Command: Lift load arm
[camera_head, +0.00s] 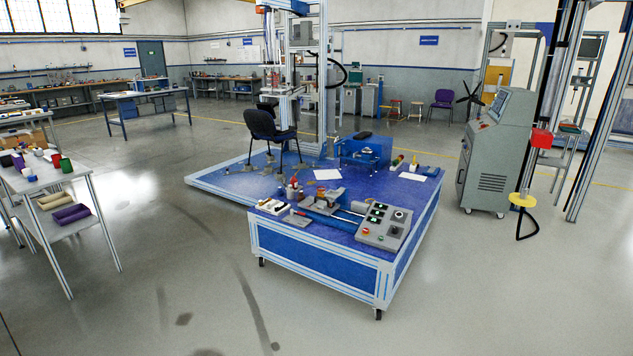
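A black chair (272,136) stands on the blue platform (225,181) of a tall test frame (323,70). A grey and blue vertical loading assembly (290,50) hangs on that frame above and behind the chair. Its lower end comes down close behind the chair back; whether it touches the chair is too small to tell. Which part is the load arm is not clear from this view. My gripper is not in view.
A wheeled blue bench (318,262) with a control panel (384,227) and tools stands in front of the platform. A grey console (493,160) is at right, near a yellow disc (523,200). A side table (72,177) is at left. The front floor is clear.

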